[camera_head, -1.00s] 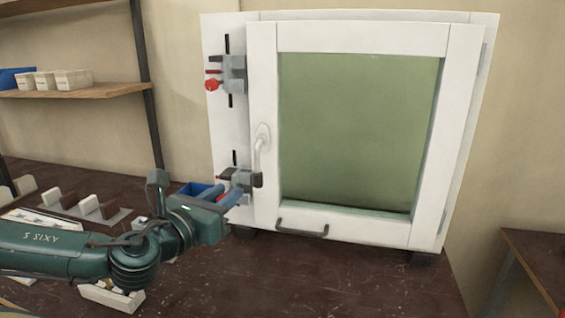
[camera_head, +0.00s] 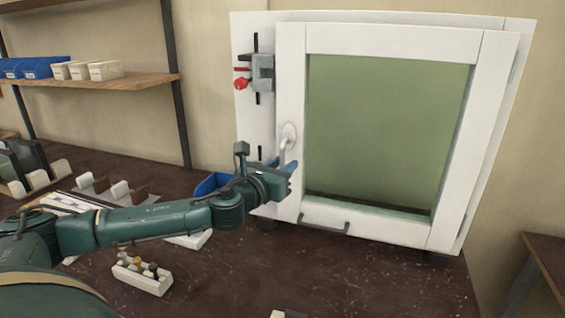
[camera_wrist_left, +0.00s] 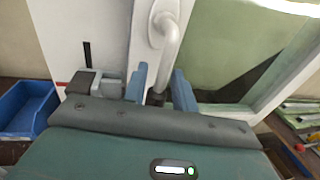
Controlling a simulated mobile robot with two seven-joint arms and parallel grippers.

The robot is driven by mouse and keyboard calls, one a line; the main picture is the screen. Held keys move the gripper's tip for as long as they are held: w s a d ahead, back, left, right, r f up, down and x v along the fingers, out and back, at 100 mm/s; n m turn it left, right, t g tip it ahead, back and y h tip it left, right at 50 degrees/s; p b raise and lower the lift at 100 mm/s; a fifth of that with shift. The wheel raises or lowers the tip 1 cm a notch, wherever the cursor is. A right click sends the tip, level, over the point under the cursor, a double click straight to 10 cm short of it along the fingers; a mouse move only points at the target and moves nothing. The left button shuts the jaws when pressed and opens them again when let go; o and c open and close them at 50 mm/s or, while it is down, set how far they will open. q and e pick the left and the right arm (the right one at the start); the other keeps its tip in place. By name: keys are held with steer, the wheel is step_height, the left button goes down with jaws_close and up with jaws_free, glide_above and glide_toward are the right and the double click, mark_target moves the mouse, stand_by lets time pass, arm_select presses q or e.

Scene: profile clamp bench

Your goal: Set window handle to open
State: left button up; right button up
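The white window handle (camera_head: 285,147) is on the left side of the white window frame (camera_head: 290,60) and hangs down, slightly slanted. In the left wrist view the handle (camera_wrist_left: 168,48) runs down toward the gap between my blue fingertips. My left gripper (camera_head: 289,168) is at the handle's lower end in the head view. In the wrist view my left gripper (camera_wrist_left: 160,88) is open, with a finger on either side of the handle's lower end and visible gaps. I cannot tell how deep the handle sits between them. The window is closed. My right gripper is not in view.
An upper clamp (camera_head: 262,73) with a red knob sits left of the frame. A lower clamp (camera_wrist_left: 98,84) is close left of my fingers. A dark pull bar (camera_head: 325,223) is on the lower frame. A blue bin (camera_wrist_left: 25,108) stands left. The bench front is mostly clear.

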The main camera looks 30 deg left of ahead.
arm_select(q)
steer(key=shift+w, duration=0.1)
steer(key=shift+c, duration=0.4)
jaws_close()
steer(key=shift+f, duration=0.1)
